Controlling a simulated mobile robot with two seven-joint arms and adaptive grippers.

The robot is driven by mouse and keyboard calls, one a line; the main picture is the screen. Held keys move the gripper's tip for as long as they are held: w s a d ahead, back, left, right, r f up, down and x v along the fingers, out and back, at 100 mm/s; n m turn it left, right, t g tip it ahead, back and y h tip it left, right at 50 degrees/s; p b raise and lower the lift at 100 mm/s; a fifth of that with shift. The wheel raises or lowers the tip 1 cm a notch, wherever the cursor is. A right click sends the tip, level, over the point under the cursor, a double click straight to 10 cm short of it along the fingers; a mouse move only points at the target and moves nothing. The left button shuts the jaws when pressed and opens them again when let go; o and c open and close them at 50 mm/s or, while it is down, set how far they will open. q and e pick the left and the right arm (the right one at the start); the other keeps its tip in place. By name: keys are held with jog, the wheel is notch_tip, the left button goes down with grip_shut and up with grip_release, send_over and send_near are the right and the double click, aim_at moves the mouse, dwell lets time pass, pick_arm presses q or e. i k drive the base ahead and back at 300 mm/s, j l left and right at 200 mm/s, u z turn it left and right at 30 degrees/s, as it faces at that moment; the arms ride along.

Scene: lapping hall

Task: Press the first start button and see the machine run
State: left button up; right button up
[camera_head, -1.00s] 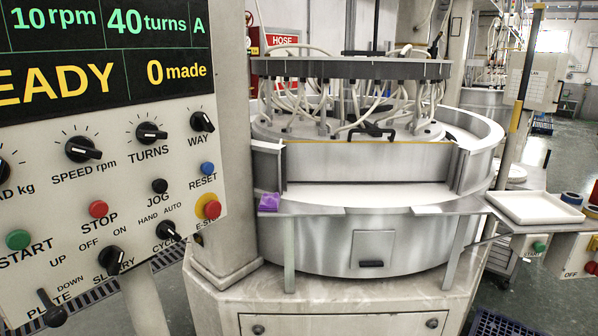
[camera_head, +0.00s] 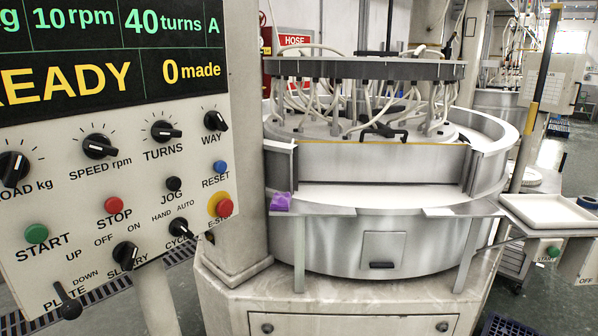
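The green START button (camera_head: 36,234) is at the lower left of the near control panel (camera_head: 140,225), left of the red STOP button (camera_head: 114,205). The panel's display (camera_head: 110,50) reads READY, 10 rpm, 40 turns, A and 0 made. The lapping machine (camera_head: 375,240) stands to the right of the panel, with a ring-shaped head and pale hoses above its round tub. A second green START button (camera_head: 553,251) shows on a box at the far right. Neither of my grippers is in view.
A yellow-ringed red E-stop (camera_head: 220,204) sits at the panel's right edge. A purple object (camera_head: 281,201) lies on the machine's ledge. A white tray (camera_head: 548,212) juts out at the right beside an upright post (camera_head: 533,110). Floor shows at the far right.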

aim_at(35, 234)
jog(key=k+j+u, duration=0.2)
jog(key=u, duration=0.2)
jog(key=k+j+u, duration=0.1)
jog(key=j+u, duration=0.25)
jog(key=k+j+u, duration=0.1)
jog(key=j+u, duration=0.15)
jog(key=u, duration=0.15)
